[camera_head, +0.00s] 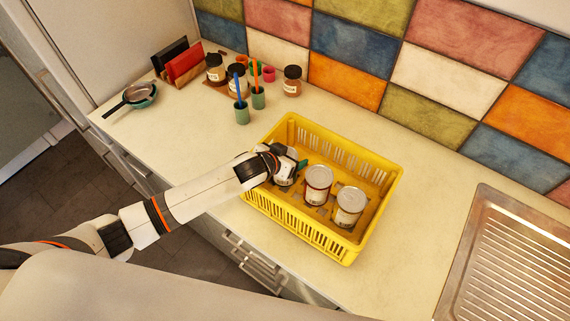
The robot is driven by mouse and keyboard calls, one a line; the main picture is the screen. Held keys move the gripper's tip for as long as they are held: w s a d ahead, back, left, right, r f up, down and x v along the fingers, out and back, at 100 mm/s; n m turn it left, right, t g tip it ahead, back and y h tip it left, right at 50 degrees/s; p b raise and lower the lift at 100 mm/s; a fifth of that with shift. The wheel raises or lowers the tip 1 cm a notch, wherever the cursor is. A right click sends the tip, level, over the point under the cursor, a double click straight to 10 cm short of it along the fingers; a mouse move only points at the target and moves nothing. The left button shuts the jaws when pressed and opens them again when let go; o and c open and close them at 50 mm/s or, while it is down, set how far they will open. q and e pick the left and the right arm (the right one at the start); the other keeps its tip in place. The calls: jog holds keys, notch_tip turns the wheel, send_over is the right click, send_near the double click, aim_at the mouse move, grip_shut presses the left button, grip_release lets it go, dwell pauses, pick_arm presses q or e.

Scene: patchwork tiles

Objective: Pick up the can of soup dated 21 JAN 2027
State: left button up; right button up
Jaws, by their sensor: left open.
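Three soup cans stand upright in a row inside a yellow basket (348,152). The right can (348,208) and the middle can (318,186) show plainly, with silver lids and pale labels. The left can (284,180) is partly hidden by my left gripper (293,168). The gripper is open and reaches over the basket's left wall, at the left can's top; whether it touches the can I cannot tell. The dates are too small to read. My right gripper is not in view.
Jars, green cups (242,114) with utensils, red and black upright items (184,64) and a pan (139,95) stand at the back left of the counter. A metal sink drainer (515,255) is at the right. The counter between basket and drainer is clear.

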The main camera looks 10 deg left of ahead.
pick_arm(q)
jog(key=c, duration=1.1)
jog(key=shift+w+r, duration=0.1)
